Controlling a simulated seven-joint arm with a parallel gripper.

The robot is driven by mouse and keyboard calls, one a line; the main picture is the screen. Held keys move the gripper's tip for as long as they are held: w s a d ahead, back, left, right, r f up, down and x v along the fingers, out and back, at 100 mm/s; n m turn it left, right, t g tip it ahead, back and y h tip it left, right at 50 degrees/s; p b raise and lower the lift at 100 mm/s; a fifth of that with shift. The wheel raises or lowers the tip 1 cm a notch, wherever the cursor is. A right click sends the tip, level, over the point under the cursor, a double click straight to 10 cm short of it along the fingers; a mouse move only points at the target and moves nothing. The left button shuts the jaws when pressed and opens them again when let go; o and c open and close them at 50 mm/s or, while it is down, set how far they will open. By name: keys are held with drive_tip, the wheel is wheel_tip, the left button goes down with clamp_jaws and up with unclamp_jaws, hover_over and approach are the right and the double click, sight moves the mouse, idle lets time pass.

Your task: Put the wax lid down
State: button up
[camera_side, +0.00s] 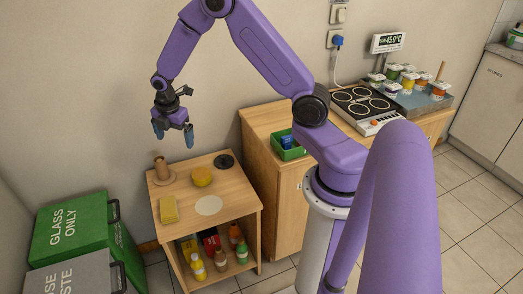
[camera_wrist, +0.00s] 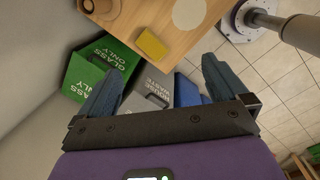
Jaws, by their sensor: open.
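My gripper (camera_side: 173,134) is high above the small wooden table (camera_side: 235,190), fingers pointing down, apart and with nothing between them. Its two blue fingers also show in the wrist view (camera_wrist: 160,75). A round yellow piece (camera_side: 202,176) sits on the table near its middle, and a flat black disc (camera_side: 224,161) lies at the back right. I cannot tell for sure which of them is the wax lid. A pale round patch (camera_side: 208,206) lies bare at the front; it also shows in the wrist view (camera_wrist: 189,13).
A yellow block (camera_side: 169,209) lies at the table's left, and a wooden stand (camera_side: 160,170) is behind it. Bottles (camera_side: 220,258) fill the shelf below. Green (camera_side: 68,228) and grey (camera_side: 75,275) bins stand left. A cabinet with a hotplate (camera_side: 362,105) stands right.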

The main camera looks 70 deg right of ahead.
drive_tip(key=s+a+r+m+y, duration=0.1)
drive_tip(key=s+a+r+m, duration=0.1)
drive_tip(key=s+a+r, duration=0.45)
drive_tip(key=s+a+r+m, duration=0.1)
drive_tip(key=s+a+r, duration=0.3)
drive_tip(key=s+a, duration=0.45)
drive_tip(key=s+d+r+m, duration=0.1)
drive_tip(key=s, duration=0.8)
drive_tip(key=s+d+r+m, duration=0.1)
drive_tip(key=s+r+m, duration=0.1)
drive_tip(key=s, duration=0.7)
drive_tip(key=shift+s+d+g, duration=0.25)
drive_tip(key=shift+s+g, duration=0.05)
drive_tip(key=shift+g, duration=0.1)
